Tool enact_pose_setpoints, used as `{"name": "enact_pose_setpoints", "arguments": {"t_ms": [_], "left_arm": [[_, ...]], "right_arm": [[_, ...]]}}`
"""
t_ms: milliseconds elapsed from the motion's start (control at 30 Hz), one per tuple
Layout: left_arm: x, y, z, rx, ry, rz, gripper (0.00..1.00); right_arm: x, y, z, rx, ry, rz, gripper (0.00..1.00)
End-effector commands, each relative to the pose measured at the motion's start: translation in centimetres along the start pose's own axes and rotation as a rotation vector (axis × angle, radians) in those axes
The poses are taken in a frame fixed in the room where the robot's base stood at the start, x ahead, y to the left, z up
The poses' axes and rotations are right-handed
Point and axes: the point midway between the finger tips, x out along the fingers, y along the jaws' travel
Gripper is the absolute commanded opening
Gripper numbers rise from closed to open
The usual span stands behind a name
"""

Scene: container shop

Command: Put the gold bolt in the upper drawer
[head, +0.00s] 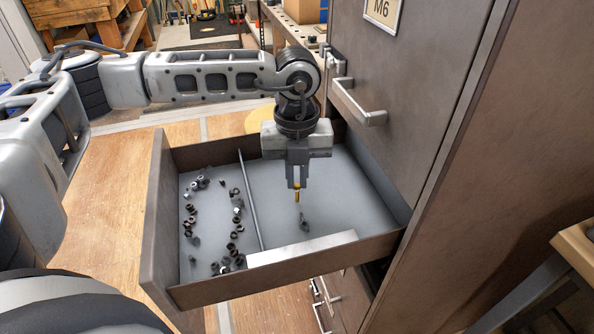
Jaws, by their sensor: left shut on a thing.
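The gold bolt (297,195) is small and hangs upright from my left gripper (297,187). The gripper points straight down and is shut on the bolt's upper part. It holds the bolt above the right compartment of the open drawer (335,265), apart from the drawer floor. A dark shape, probably a shadow, lies on the floor below the bolt. A thin divider (249,200) splits the drawer. My right gripper is out of view.
Several dark nuts (236,214) lie loose in the left compartment. A pale strip (302,249) runs along the near wall. The brown cabinet (420,110) rises close on the right, with a protruding handle (372,117) beside my wrist. The right compartment floor is mostly clear.

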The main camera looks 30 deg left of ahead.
Motion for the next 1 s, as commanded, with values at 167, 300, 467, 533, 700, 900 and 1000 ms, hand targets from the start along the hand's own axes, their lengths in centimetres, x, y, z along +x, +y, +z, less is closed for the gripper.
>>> {"name": "enact_pose_setpoints", "arguments": {"t_ms": [167, 300, 467, 533, 700, 900, 1000], "left_arm": [[0.1, 0.0, 0.0, 0.000, 0.000, -0.001, 0.00], [0.4, 0.0, 0.0, 0.000, 0.000, -0.001, 0.00], [0.5, 0.0, 0.0, 0.000, 0.000, -0.001, 0.32], [0.5, 0.0, 0.0, 0.000, 0.000, -0.001, 0.32], [0.4, 0.0, 0.0, 0.000, 0.000, -0.001, 0.32], [-0.8, -0.1, 0.0, -0.001, -0.002, -0.004, 0.32], [-2.6, -0.1, 0.0, 0.000, -0.003, -0.005, 0.32]], "right_arm": [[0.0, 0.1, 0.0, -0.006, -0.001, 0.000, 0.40], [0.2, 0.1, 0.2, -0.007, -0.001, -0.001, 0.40], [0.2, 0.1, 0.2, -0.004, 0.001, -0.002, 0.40], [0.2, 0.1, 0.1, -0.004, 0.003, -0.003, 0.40], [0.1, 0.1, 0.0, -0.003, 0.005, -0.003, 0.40], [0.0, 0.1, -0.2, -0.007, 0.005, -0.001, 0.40], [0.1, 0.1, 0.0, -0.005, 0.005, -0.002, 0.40]]}}
